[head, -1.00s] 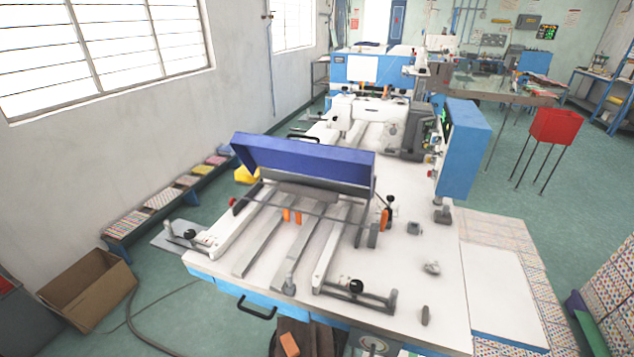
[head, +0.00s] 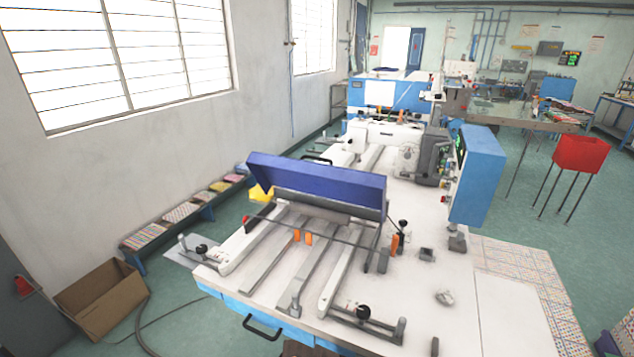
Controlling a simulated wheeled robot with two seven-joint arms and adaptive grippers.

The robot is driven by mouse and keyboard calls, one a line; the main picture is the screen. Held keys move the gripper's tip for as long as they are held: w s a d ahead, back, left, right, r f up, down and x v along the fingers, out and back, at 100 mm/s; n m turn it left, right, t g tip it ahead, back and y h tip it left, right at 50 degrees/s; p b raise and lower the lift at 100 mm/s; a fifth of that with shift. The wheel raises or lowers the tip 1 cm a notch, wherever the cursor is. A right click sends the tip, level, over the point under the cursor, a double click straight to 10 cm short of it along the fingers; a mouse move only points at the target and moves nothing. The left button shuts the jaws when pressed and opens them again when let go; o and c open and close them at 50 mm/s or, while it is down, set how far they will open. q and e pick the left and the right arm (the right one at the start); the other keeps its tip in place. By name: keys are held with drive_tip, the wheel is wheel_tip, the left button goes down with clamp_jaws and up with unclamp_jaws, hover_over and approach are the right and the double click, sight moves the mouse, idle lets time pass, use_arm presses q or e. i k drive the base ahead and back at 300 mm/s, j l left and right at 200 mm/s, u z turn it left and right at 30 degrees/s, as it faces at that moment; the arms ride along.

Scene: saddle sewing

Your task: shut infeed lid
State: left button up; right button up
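The infeed lid (head: 315,182) is a long blue panel over the infeed of the white-topped machine (head: 455,290). It stands raised and tilted, with its grey lower edge above the grey infeed rails (head: 318,270). A thin dark bar (head: 330,236) crosses the rails in front of it. Neither of my grippers shows in the head view, and nothing is seen touching the lid.
A blue control box (head: 473,175) stands at the machine's right side. An open cardboard box (head: 103,298) and a low bench with stacked cloth (head: 180,212) lie along the left wall. A red bin on legs (head: 580,154) stands at the right.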

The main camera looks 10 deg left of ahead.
sight(365, 189)
drive_tip(key=l+u, duration=0.15)
drive_tip(key=l, duration=0.3)
drive_tip(key=k+l+u, duration=0.15)
drive_tip(key=l, duration=0.25)
drive_tip(key=l+u, duration=0.2)
drive_tip(key=l, duration=0.25)
drive_tip(key=k+l+u, duration=0.15)
drive_tip(key=l, duration=0.2)
drive_tip(key=l+u, duration=0.25)
drive_tip(key=l, duration=0.45)
drive_tip(key=k+l+u, duration=0.1)
drive_tip(key=l+u, duration=0.2)
drive_tip(key=l, duration=0.4)
drive_tip(key=l+u, duration=0.45)
drive_tip(key=l, duration=0.8)
drive_tip(key=i+l+u, duration=0.15)
drive_tip(key=l+u, duration=0.25)
drive_tip(key=l, duration=0.65)
drive_tip(key=l+u, duration=0.35)
drive_tip(key=l, duration=0.75)
drive_tip(key=i+l+u, duration=0.2)
drive_tip(key=l, duration=0.25)
drive_tip(key=l+u, duration=0.2)
drive_tip(key=l, duration=0.25)
drive_tip(key=i+l+u, duration=0.2)
drive_tip(key=l, duration=0.3)
drive_tip(key=k, duration=0.1)
